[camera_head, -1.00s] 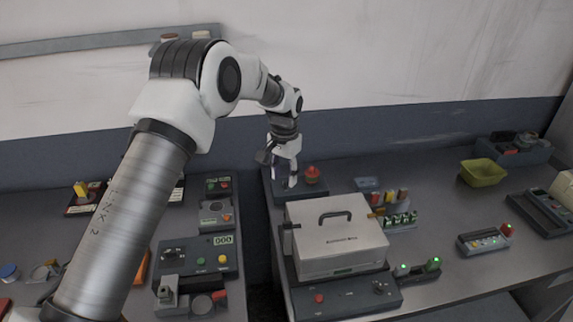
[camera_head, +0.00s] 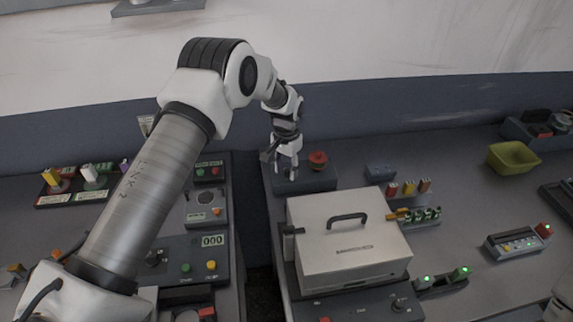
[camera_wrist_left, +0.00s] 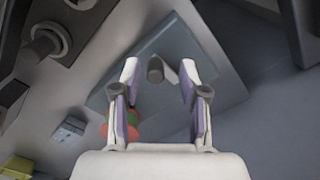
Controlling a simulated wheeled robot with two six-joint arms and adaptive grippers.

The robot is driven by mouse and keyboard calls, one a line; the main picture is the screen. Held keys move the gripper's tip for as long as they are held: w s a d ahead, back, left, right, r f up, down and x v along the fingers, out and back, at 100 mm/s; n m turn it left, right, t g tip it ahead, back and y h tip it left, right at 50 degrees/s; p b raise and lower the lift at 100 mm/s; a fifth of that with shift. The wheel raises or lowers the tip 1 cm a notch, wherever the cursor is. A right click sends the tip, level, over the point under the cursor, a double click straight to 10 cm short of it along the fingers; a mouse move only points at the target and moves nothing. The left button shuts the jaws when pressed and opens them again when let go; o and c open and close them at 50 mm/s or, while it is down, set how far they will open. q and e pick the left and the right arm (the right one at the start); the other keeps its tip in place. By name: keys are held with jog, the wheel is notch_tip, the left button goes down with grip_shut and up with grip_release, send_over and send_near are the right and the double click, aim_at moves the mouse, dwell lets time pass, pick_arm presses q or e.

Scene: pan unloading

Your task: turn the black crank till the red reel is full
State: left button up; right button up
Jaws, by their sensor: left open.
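The red reel (camera_head: 317,160) stands on a dark blue-grey base (camera_head: 318,181) at the back of the right-hand table. In the left wrist view the reel (camera_wrist_left: 106,131) shows red with a green part, half hidden behind a finger. A dark upright knob (camera_wrist_left: 155,70), which looks like the black crank's grip, shows between the fingers; the rest of the crank is unclear. My left gripper (camera_head: 287,172) points down over the base's left part, beside the reel. Its fingers (camera_wrist_left: 161,72) are open on either side of the knob, with no clear contact. My right gripper is out of view.
A big light-grey case (camera_head: 350,262) with a black handle stands in front of the base. A small blue-grey box (camera_head: 380,172) lies right of the reel, a yellow-green tub (camera_head: 513,158) farther right. A gap separates the left table with its control panels (camera_head: 190,262).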

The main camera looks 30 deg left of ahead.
aim_at(286, 170)
pick_arm(q)
jog(key=shift+s+d+r, duration=0.3)
jog(key=shift+s+r, duration=0.05)
jog(key=c, duration=0.4)
grip_shut()
jog(key=shift+s+f, duration=0.1)
dwell(1.3)
jog(key=shift+o, duration=1.6)
grip_release()
jog(key=shift+o, duration=0.4)
jog(key=shift+w+a+f, duration=0.15)
jog(key=shift+w+a, duration=0.05)
jog(key=shift+w, duration=0.05)
notch_tip(286, 170, up, 12)
